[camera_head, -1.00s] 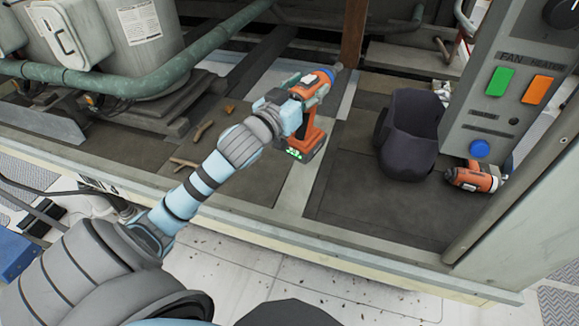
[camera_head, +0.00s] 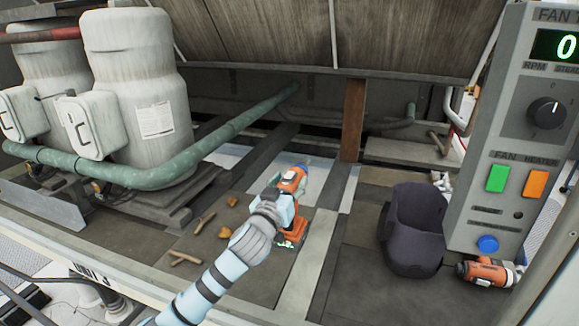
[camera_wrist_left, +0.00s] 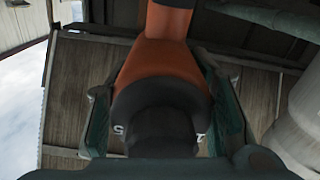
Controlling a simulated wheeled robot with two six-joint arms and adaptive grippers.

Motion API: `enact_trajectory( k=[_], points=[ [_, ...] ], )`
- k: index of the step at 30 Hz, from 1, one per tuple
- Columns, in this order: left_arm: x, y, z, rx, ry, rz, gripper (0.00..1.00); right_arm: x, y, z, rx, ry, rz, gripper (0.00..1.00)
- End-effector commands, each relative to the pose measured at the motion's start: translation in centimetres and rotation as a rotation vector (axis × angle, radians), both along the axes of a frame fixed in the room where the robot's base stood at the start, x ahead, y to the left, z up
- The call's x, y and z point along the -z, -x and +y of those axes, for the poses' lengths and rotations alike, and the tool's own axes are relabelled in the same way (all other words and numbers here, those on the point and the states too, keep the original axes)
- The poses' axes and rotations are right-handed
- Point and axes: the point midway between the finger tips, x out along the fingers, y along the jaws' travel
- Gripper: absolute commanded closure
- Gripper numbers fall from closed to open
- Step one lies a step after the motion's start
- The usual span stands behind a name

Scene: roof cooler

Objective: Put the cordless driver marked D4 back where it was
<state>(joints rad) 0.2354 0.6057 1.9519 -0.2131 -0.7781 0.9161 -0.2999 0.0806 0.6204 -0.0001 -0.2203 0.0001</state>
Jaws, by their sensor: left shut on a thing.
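My left gripper (camera_head: 277,196) is shut on an orange and black cordless driver (camera_head: 291,230). It holds the driver roughly upright, base down, above or at the dark floor panel; I cannot tell whether the base touches. In the left wrist view the driver's orange body (camera_wrist_left: 162,65) lies between the two dark green fingers (camera_wrist_left: 160,112). Its marking cannot be read. A second orange driver (camera_head: 486,272) lies on its side at the right, below the control panel; its marking is not readable either. My right gripper is not in view.
A dark open holster-like holder (camera_head: 412,235) stands right of the held driver. The control panel (camera_head: 515,130) rises at the right. A green pipe (camera_head: 150,176) and grey tanks (camera_head: 135,80) stand at the left. Several wood scraps (camera_head: 204,222) lie nearby.

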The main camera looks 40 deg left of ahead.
Motion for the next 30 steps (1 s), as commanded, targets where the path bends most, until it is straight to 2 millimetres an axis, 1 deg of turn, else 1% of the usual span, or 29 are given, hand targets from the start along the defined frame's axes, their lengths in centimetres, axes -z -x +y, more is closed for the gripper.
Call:
enact_trajectory(
  k=[1,4,6,10,15,18,23,24,27,30],
  points=[
    [1.7,0.0,-0.1,0.002,-0.001,-0.001,1.0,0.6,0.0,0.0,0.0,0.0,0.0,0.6],
    [4.1,0.0,-0.1,0.001,-0.002,-0.003,1.0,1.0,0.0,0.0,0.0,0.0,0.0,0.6],
    [5.1,0.0,-0.1,0.002,-0.002,-0.005,1.0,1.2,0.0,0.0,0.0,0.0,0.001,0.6],
    [6.2,0.0,-0.1,0.003,-0.003,-0.007,1.0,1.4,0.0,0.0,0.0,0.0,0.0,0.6],
    [9.3,0.0,-0.1,0.002,-0.003,-0.005,1.0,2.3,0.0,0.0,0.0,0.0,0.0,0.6],
    [9.9,0.0,-0.1,0.003,-0.004,-0.006,1.0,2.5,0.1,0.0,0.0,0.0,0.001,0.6],
    [9.9,0.0,-0.1,0.003,-0.003,-0.006,1.0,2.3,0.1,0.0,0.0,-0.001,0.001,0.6],
    [10.2,0.0,0.0,0.0,-0.001,0.0,0.48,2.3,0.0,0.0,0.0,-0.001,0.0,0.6],
    [10.1,0.0,0.0,0.0,-0.001,0.0,0.33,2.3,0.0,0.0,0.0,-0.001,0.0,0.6],
    [10.1,0.0,0.0,0.0,-0.001,0.0,0.33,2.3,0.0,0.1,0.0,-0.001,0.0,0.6]
  ],
)
